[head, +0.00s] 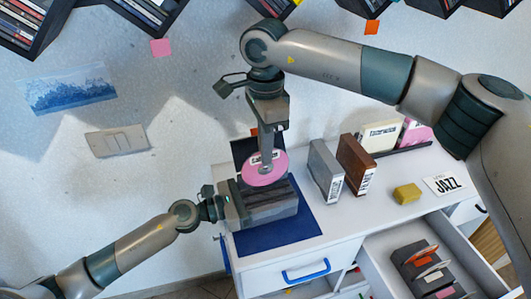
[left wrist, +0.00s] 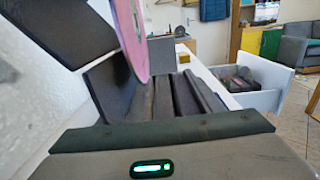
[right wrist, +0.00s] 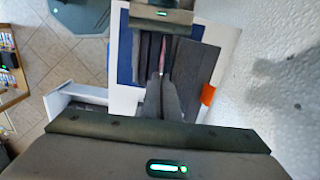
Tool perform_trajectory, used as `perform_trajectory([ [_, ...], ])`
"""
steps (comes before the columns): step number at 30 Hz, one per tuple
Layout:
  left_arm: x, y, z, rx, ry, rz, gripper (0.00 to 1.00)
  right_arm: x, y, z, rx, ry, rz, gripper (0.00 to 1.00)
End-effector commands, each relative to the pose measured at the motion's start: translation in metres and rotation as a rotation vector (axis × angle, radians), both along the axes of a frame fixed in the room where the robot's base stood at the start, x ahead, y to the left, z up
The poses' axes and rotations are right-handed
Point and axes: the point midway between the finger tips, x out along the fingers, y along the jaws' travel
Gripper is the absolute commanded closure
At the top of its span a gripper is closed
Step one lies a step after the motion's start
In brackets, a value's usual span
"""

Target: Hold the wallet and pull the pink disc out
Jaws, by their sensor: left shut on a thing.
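The dark grey wallet (head: 272,207) stands open on a blue mat, with several upright sleeves (left wrist: 165,98). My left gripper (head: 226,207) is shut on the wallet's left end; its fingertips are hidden. The pink disc (head: 264,176), with a white label, is upright above the sleeves. Its rounded lower edge shows over them in the left wrist view (left wrist: 133,45). My right gripper (head: 266,160) points down with its fingers closed on the disc's upper part. In the right wrist view the disc is a thin pink strip (right wrist: 167,55) at the fingertips.
The blue mat (head: 280,233) lies on a white cabinet. Right of the wallet stand a grey case (head: 325,170) and a brown case (head: 355,165). A yellow block (head: 407,194) and a JAZZ card (head: 444,185) lie farther right. An open drawer (head: 385,245) with a disc rack juts out in front.

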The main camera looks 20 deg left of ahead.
Motion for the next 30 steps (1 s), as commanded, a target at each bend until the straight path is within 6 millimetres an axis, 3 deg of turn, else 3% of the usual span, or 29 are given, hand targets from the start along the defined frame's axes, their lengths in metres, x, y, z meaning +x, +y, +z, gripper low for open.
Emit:
perform_trajectory([
  [18, 0.0, 0.0, -0.001, 0.001, 0.001, -0.001, 0.65, 0.0, 0.0, 0.013, 0.0, 0.0, 0.0, 1.0],
  [19, 0.0, 0.0, -0.001, 0.001, 0.001, -0.001, 0.38, 0.0, 0.0, 0.013, 0.0, 0.0, 0.0, 1.0],
  [21, 0.0, 0.0, -0.001, 0.001, 0.001, 0.0, 0.22, 0.0, 0.0, 0.013, 0.0, 0.0, 0.0, 1.0],
  [30, 0.0, 0.0, 0.0, 0.0, 0.0, 0.0, 0.19, 0.0, 0.0, 0.013, 0.0, 0.0, 0.0, 1.0],
])
